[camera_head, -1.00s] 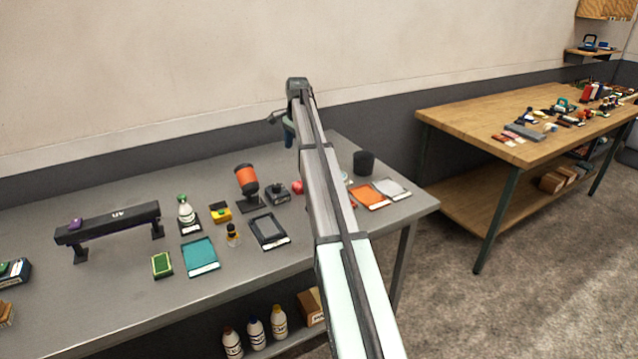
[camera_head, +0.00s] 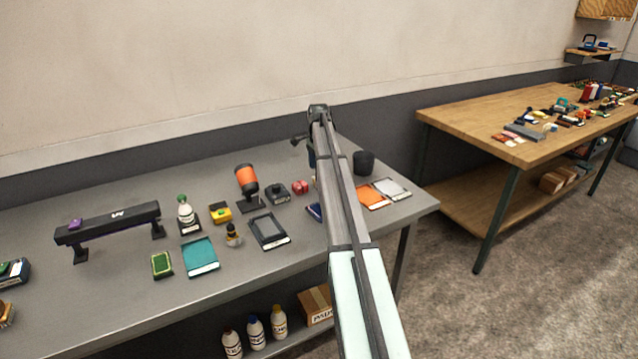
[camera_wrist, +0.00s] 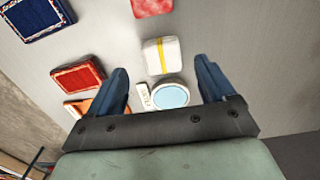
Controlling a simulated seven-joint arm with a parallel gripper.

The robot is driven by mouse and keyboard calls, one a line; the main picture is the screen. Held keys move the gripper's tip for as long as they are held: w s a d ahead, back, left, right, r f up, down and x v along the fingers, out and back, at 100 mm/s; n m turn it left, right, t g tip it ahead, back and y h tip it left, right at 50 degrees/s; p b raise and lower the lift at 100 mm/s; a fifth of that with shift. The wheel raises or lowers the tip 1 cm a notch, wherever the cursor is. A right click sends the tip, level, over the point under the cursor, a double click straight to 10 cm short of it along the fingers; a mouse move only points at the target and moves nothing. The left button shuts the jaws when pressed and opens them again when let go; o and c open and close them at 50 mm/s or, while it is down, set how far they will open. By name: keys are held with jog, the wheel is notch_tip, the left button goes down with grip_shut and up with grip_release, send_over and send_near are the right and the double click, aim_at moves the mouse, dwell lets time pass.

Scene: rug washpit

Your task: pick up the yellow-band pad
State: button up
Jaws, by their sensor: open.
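The yellow-band pad (camera_wrist: 153,57) is a small white block with a yellow stripe, lying on the grey table in the wrist view. My gripper (camera_wrist: 161,66) is open, with its blue fingers on either side of the pad's place in the picture. I cannot judge the height of the gap. In the head view my arm hides the pad, and most of my gripper (camera_head: 311,157) is hidden behind it.
A round light-blue-topped item (camera_wrist: 170,95) lies close to the pad. A black cup (camera_head: 364,163) and an orange tray (camera_head: 372,197) stand right of my arm.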

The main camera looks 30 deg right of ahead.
jog(key=shift+w+d+f, duration=0.1)
jog(key=shift+f, duration=1.3)
jog(key=shift+w+d+f, duration=0.1)
jog(key=shift+f, duration=1.3)
jog(key=c, duration=1)
jog(key=shift+r, duration=0.1)
jog(key=shift+c, duration=0.2)
notch_tip(320, 180, up, 10)
